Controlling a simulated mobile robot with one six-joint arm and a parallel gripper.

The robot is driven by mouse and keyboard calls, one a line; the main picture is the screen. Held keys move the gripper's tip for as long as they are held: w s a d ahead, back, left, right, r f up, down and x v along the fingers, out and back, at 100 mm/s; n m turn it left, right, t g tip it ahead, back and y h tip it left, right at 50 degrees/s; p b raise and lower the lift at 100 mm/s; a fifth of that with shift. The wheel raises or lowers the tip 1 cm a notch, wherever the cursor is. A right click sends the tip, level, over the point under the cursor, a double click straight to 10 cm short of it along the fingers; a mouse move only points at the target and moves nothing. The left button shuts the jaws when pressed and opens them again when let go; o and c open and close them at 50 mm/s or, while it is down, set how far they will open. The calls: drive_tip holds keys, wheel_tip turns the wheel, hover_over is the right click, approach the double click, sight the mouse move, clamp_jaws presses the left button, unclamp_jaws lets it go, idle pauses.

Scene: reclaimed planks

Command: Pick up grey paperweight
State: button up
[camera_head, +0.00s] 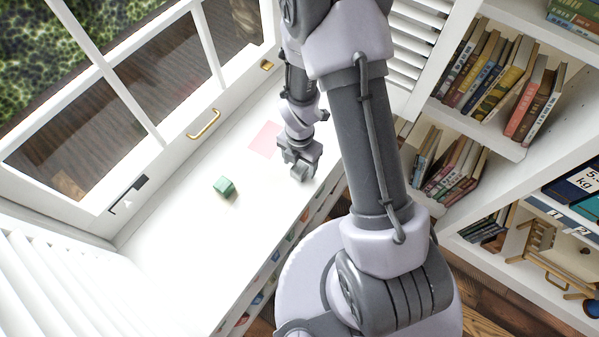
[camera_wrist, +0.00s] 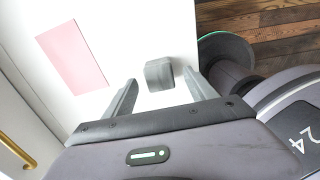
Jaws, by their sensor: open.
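The grey paperweight (camera_wrist: 159,72) is a small dark block on the white surface in the wrist view. It lies between the tips of my gripper's two fingers (camera_wrist: 160,79), with a visible gap on each side. My gripper is open and holds nothing. In the head view my gripper (camera_head: 299,168) points down low over the white sill, near its front edge. I cannot clearly tell the paperweight apart from the grey fingers there.
A green cube (camera_head: 224,187) sits on the white sill (camera_head: 180,245), left of my gripper. A flat pink sheet (camera_head: 264,139) lies behind it, also in the wrist view (camera_wrist: 72,57). Window frames with a brass handle (camera_head: 204,124) stand behind; bookshelves (camera_head: 480,130) stand at right.

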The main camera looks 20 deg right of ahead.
sight(299, 167)
wheel_tip(299, 167, down, 3)
drive_tip(key=shift+f+b, duration=0.1)
drive_tip(key=shift+b, duration=0.3)
drive_tip(key=shift+r, duration=0.25)
drive_tip(key=shift+c, duration=0.4)
clamp_jaws()
